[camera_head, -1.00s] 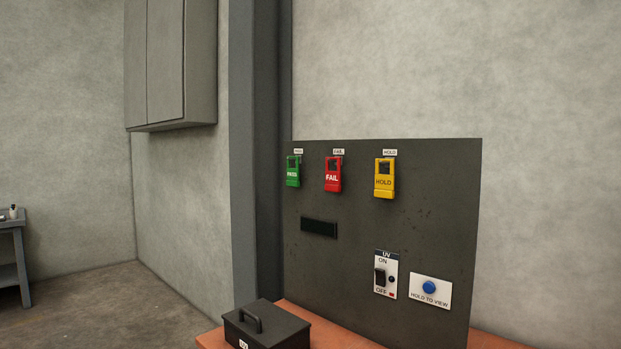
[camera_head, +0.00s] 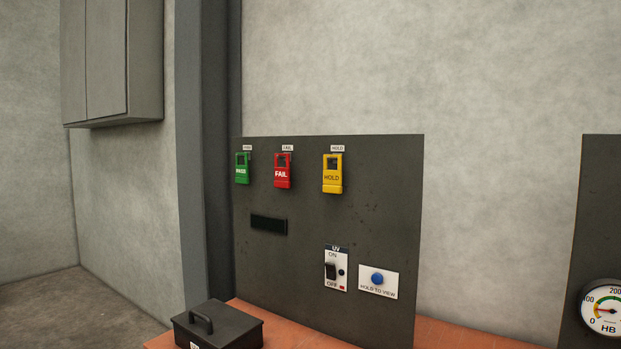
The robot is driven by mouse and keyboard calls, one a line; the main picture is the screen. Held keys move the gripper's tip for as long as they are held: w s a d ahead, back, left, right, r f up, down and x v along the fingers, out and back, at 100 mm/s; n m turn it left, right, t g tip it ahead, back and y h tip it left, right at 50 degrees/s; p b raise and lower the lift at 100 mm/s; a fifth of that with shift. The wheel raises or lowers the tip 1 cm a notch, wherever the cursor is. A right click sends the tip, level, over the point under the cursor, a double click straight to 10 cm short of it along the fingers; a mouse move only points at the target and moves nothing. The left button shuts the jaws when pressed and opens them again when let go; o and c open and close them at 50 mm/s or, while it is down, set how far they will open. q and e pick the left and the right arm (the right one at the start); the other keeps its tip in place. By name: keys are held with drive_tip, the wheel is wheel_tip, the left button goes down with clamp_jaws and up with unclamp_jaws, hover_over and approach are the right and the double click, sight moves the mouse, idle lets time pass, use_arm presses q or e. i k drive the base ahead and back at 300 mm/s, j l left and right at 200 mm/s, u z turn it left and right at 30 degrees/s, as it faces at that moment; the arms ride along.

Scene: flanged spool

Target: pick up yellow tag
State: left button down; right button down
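The yellow tag (camera_head: 332,174), marked HOLD, hangs on the upper part of a dark upright panel (camera_head: 300,270), under a small white HOLD label (camera_head: 337,148). A red FAIL tag (camera_head: 283,171) and a green PASS tag (camera_head: 242,169) hang to its left on the same panel. Neither of my grippers is in view, and nothing touches the yellow tag.
Below the tags are a black slot (camera_head: 268,224), a UV switch plate (camera_head: 336,270) and a blue button (camera_head: 377,279). A black box with a handle (camera_head: 220,326) sits on the orange-brown bench top (camera_head: 300,330). A gauge (camera_head: 603,308) is at the right edge.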

sight(332, 180)
drive_tip(key=i+j+z, duration=0.1)
drive_tip(key=i+j, duration=0.2)
drive_tip(key=j, duration=0.15)
drive_tip(key=i+j+z, duration=0.1)
drive_tip(key=i+j, duration=0.2)
drive_tip(key=j, duration=0.2)
